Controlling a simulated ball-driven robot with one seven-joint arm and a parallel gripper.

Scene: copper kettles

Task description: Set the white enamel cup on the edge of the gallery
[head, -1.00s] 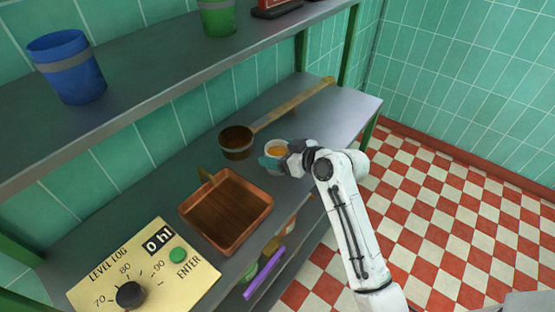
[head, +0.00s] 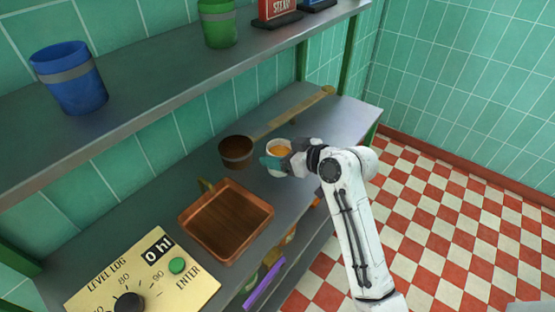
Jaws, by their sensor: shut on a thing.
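The white enamel cup (head: 278,146) shows in the head view, upright, with something orange inside its rim. My gripper (head: 276,163) is shut on it, with teal fingertips at its front side and my arm reaching in from the right. The cup is over the grey metal bench (head: 335,122), just right of the ladle's bowl. Its base is hidden by the fingers, so I cannot tell whether it touches the bench. No part in view is marked as the gallery.
The copper ladle (head: 236,152) and square copper pan (head: 226,220) are left of the cup. A brass panel (head: 145,275) is at front left. An upper shelf holds a blue cup (head: 70,78) and green cup (head: 217,24). The bench's right end is clear.

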